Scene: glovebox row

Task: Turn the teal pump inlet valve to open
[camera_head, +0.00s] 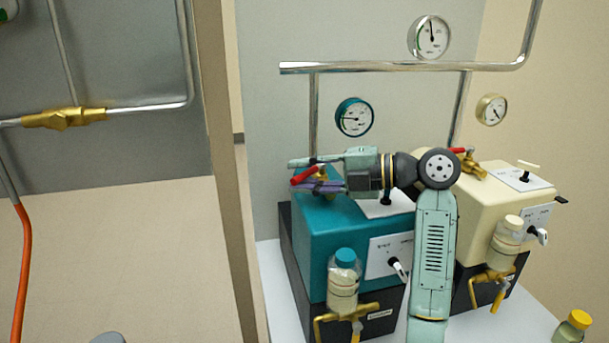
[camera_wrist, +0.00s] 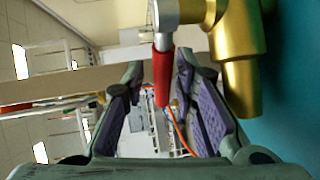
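The teal pump (camera_head: 345,225) stands on the bench in the middle of the head view. Its inlet valve has a brass body (camera_wrist: 240,60) and a red lever handle (camera_head: 304,176) at the pump's upper left. In the wrist view the red handle (camera_wrist: 163,78) hangs down between the fingers. My gripper (camera_head: 303,174) is at the handle, reaching in from the right above the pump. In the wrist view its purple-padded fingers (camera_wrist: 158,85) are open, with gaps on both sides of the handle. Part of the valve body is hidden behind the gripper in the head view.
A cream pump (camera_head: 515,205) with its own red-handled valve stands at right. A teal gauge (camera_head: 354,117) and chrome pipes (camera_head: 400,67) are behind. A bottle (camera_head: 343,280) hangs on the teal pump's front. A yellow-capped bottle (camera_head: 573,330) stands at lower right.

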